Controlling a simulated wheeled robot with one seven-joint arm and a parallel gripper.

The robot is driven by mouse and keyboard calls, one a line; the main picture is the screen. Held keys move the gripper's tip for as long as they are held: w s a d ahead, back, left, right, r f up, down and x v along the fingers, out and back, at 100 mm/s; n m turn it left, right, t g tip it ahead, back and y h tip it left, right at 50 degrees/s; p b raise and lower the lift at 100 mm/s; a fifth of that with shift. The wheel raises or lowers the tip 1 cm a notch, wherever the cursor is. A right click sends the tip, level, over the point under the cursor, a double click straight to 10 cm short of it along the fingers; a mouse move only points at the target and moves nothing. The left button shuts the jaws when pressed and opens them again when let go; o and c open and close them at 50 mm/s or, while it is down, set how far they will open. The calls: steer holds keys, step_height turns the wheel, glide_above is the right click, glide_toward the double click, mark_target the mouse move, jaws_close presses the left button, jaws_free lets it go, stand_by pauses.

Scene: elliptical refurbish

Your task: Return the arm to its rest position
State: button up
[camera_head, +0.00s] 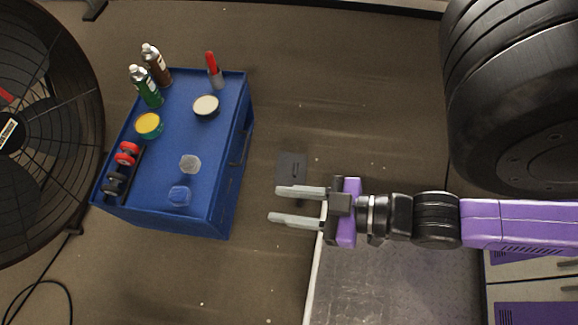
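My gripper (272,205) is on the right half of the view, at the end of my purple and black arm. Its two grey fingers point left and stand apart with nothing between them, so it is open and empty. The arm reaches in from the right edge, almost level across the picture. The fingertips are to the right of the blue cart and appear clear of it.
A blue cart (215,148) carries a green bottle (146,87), a brown bottle (155,64), a red-handled tool (213,70) and several small items. A large fan (40,130) stands at left. A big black tire (520,90) is upper right. The middle floor is mostly bare.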

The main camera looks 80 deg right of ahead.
steer(key=shift+s+a+r+t, duration=0.1)
steer(key=shift+a+r+t, duration=0.1)
steer(key=shift+r, duration=0.35)
steer(key=shift+s+a+r+t, duration=0.1)
steer(key=shift+a+r, duration=0.05)
steer(key=shift+r, duration=0.4)
step_height(320, 180, up, 21)
steer(key=p, duration=2)
steer(key=shift+f+p, duration=0.2)
steer(key=shift+p, duration=0.2)
